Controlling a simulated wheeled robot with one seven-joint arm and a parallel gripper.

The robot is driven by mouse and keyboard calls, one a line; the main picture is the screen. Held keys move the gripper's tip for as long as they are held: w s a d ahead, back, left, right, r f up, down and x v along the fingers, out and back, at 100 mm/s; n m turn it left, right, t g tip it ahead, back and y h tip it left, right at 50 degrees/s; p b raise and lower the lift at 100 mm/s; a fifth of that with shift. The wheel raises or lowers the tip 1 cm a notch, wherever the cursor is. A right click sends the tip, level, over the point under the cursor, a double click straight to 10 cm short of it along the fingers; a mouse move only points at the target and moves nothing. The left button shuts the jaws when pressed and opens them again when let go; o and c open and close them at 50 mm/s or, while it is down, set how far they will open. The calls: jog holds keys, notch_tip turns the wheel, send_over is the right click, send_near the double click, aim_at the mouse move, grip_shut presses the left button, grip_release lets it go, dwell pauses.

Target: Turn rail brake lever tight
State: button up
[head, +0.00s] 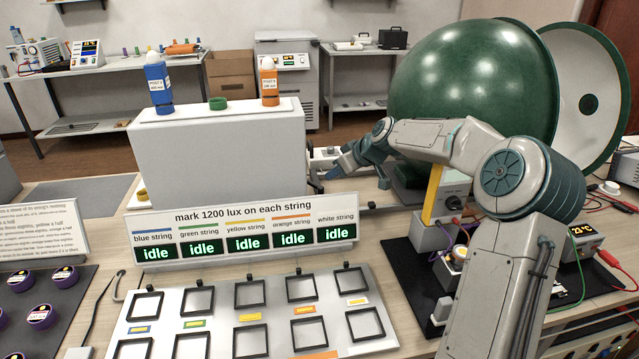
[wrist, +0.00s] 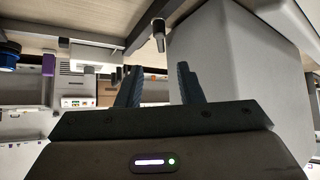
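My gripper (head: 340,168) is beside the right end of the large grey box, above the table, in the head view. In the wrist view its two dark fingers (wrist: 157,78) stand apart with nothing between them. In that view, which looks upside down, a short metal post with a dark end (wrist: 158,32), possibly the brake lever, sticks out from a dark rail (wrist: 148,28) beyond the fingertips. It is apart from the fingers. In the head view I cannot make out the lever clearly; the arm and box crowd that spot.
A sign with idle displays (head: 240,230) and a tray of square frames (head: 215,300) stand in front. A large green sphere (head: 470,80) is behind my arm.

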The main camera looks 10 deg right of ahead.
aim_at(317, 185)
jog(key=x, duration=0.9)
jog(key=shift+w+a+f, duration=0.1)
jog(key=shift+w+f, duration=0.1)
jog(key=shift+f, duration=0.1)
grip_shut()
